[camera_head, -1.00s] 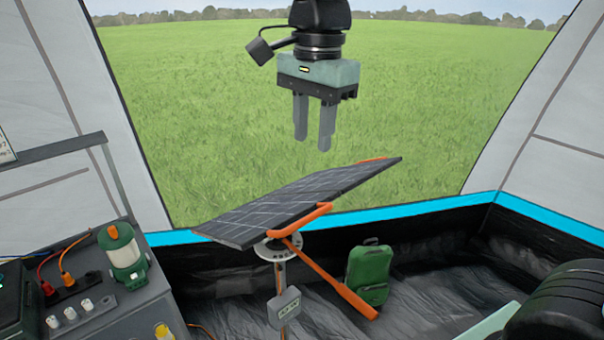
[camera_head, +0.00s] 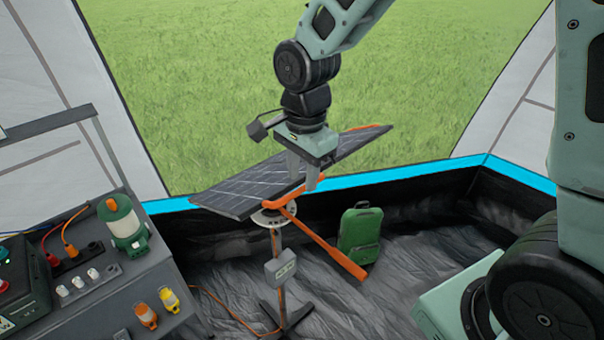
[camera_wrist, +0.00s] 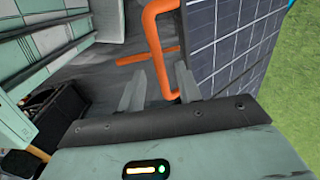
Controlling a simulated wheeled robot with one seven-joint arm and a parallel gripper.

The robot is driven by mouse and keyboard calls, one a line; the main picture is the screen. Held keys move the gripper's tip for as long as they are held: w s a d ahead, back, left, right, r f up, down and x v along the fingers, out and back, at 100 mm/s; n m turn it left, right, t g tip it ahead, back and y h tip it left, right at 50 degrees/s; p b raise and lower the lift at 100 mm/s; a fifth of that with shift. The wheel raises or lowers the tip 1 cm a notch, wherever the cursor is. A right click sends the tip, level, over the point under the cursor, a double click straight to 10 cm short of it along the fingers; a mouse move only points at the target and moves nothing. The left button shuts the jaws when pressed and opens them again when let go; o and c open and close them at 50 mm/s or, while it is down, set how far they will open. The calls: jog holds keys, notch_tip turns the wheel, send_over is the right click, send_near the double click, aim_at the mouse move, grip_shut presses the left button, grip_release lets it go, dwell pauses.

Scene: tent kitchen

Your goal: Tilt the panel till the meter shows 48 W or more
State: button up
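The dark solar panel (camera_head: 245,190) sits on a stand, tilted, with its left end low and its right end high. It also shows at the right of the wrist view (camera_wrist: 232,50). An orange handle (camera_head: 318,240) angles down from the panel's near edge. In the wrist view an orange bar loop (camera_wrist: 157,42) runs beside the panel. My gripper (camera_head: 303,183) is at the panel's near edge, fingers down. Its fingers (camera_wrist: 157,85) are apart, with the orange bar seen between them; contact is unclear. The meter box (camera_head: 282,268) hangs on the stand post; its reading is too small to read.
A grey bench at the left holds a lantern (camera_head: 125,224), sockets, cables and yellow and orange plugs (camera_head: 169,299). A green case (camera_head: 360,236) stands on the floor behind the handle. An orange cable (camera_head: 215,303) runs to the stand's foot. Grass lies beyond the tent opening.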

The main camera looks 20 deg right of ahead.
jog(key=shift+f, duration=0.95)
